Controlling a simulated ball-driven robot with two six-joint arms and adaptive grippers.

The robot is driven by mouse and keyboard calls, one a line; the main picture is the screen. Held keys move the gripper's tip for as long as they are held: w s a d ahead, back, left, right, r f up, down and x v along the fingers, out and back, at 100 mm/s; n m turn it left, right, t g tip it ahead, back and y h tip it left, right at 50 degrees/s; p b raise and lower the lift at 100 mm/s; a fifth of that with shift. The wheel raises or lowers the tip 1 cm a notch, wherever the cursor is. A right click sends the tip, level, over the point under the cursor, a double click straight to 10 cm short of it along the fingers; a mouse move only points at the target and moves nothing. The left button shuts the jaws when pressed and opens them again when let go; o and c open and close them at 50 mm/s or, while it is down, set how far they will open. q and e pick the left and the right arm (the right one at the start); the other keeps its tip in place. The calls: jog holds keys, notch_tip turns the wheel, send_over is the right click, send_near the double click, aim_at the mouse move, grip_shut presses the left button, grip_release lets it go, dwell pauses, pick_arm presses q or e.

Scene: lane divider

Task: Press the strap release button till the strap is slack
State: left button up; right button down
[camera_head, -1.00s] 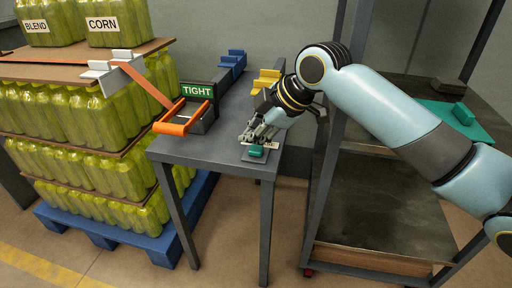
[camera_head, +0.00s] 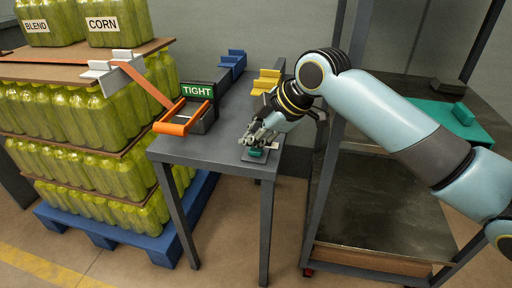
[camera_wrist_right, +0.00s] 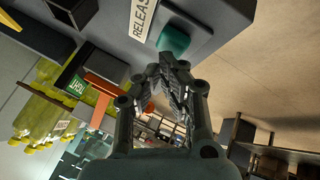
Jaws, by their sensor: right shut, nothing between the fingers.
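The teal release button (camera_head: 256,152) sits near the front right corner of the grey table (camera_head: 200,150). It also shows in the wrist view (camera_wrist_right: 174,40), beside a white label reading RELEASE (camera_wrist_right: 142,16). My right gripper (camera_head: 252,142) is shut and empty, with its fingertips right at the button. In the wrist view the fingertips (camera_wrist_right: 167,62) overlap the button's lower edge; I cannot tell whether they touch it. The orange strap (camera_head: 146,84) runs from the pallet load to an orange-handled ratchet (camera_head: 183,118). The sign (camera_head: 196,91) reads TIGHT. My left gripper is out of view.
Yellow-green bottles (camera_head: 70,112) are stacked in layers on a blue pallet (camera_head: 110,236) at left. Blue (camera_head: 232,66) and yellow (camera_head: 267,80) holders stand at the table's back. A dark shelf rack (camera_head: 375,205) stands at right, under my right arm.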

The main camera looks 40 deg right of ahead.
aim_at(253, 150)
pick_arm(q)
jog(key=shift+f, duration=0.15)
pick_arm(e)
jog(key=shift+f, duration=0.55)
dwell(0.5)
jog(key=shift+r+p, duration=0.9)
jog(key=shift+r, duration=0.15)
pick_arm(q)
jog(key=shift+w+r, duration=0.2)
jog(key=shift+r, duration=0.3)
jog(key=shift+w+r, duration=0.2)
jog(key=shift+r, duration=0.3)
pick_arm(e)
notch_tip(253, 150, up, 5)
jog(key=p, duration=0.5)
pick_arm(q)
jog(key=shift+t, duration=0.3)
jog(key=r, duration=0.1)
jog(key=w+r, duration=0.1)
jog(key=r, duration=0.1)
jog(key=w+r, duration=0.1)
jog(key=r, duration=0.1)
pick_arm(e)
jog(key=shift+f, duration=0.1)
